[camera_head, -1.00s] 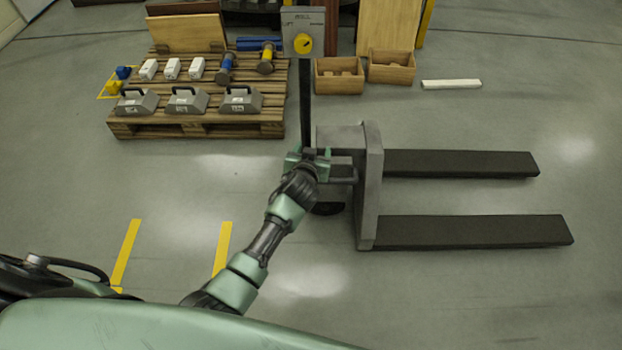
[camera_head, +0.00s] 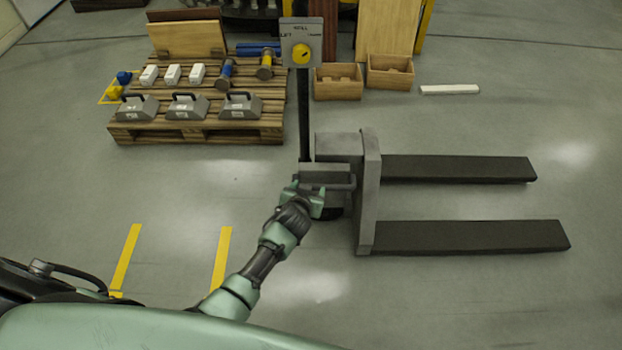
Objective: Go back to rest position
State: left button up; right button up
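My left arm reaches in from the lower left. Its green and black gripper (camera_head: 306,193) is open, with its fingers spread and nothing visible between them. The stacker has a dark mast with a control box (camera_head: 301,42) carrying a yellow knob (camera_head: 301,54). My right gripper is not in view.
A wooden pallet (camera_head: 200,133) with grey cases, white boxes and cylinders stands at the back left. Two wooden crates (camera_head: 338,88) stand behind the stacker. Two dark forks (camera_head: 470,236) extend right. Yellow floor stripes (camera_head: 127,256) lie at left. Floor around the arm is clear.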

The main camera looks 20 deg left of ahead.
pick_arm(q)
jog(key=s+f+m+g+h+p, duration=0.1)
jog(key=s+f+g+p, duration=0.25)
jog(key=s+f, duration=0.9)
jog(key=s+a+f+g+p, duration=0.2)
jog(key=s+f, duration=0.1)
jog(key=s, duration=1)
jog(key=s+a+f+g+p, duration=0.2)
jog(key=s, duration=1.1)
jog(key=s+a+f+m+g+p, duration=0.1)
jog(key=s+a+f+g+p, duration=0.1)
jog(key=s, duration=1.1)
jog(key=shift+f, duration=0.8)
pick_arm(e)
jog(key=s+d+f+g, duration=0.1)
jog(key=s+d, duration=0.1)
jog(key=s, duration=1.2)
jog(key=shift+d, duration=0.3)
